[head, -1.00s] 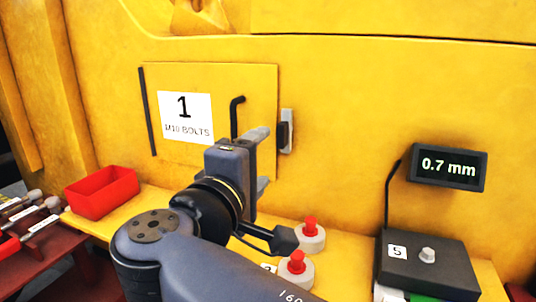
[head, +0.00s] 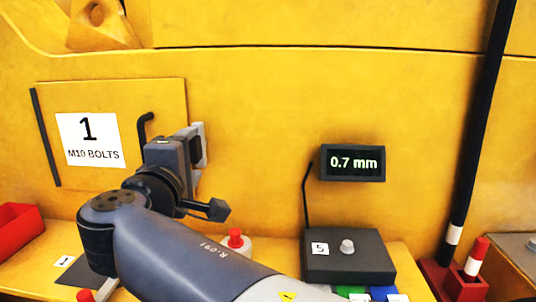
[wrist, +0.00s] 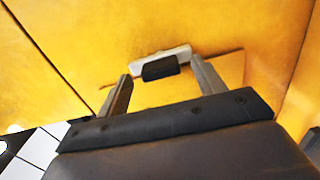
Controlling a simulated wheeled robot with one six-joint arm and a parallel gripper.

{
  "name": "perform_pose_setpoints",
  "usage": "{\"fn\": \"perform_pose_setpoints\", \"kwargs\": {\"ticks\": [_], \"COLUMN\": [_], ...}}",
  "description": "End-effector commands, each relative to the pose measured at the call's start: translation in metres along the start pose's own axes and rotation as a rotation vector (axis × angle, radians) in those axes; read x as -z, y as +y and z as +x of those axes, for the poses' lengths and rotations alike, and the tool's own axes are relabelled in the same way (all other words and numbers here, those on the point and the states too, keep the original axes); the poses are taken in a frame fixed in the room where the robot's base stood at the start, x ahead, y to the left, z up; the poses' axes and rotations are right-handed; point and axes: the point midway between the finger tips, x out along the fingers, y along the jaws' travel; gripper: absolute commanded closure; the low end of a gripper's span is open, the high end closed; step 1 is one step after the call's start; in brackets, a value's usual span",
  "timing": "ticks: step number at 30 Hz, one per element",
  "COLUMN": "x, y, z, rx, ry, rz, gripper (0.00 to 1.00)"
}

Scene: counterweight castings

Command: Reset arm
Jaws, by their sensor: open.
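My arm reaches in from the bottom of the head view, and my gripper (head: 203,150) is at its far end, close to the yellow wall. In the wrist view my gripper (wrist: 160,90) is open, with its two grey fingers apart and nothing held between them. A light grey latch with a black block (wrist: 160,69) shows beyond the fingertips, apart from them as far as I can tell. In the head view the latch (head: 197,128) is partly hidden behind my gripper, beside the hinged panel marked "1 M10 BOLTS" (head: 88,140).
A yellow shelf below the wall carries a red bin (head: 18,232), red-topped white weights (head: 236,240) and a black box marked 5 (head: 347,258). A black post (head: 478,130) stands at right. The panel has a black bent handle (head: 144,128).

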Motion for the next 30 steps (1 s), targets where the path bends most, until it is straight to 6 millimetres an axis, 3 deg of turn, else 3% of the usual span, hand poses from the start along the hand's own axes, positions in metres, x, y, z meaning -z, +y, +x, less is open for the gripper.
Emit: {"fn": "perform_pose_setpoints", "kwargs": {"ticks": [6, 22, 30], "x": [-0.001, 0.0, 0.001], "y": [0.0, -0.001, 0.001], "z": [0.022, 0.019, -0.017], "rx": [-0.001, -0.001, 0.0], "ry": [-0.001, 0.002, 0.006], "rz": [-0.001, -0.007, 0.001], "gripper": [0.35, 0.35, 0.35]}}
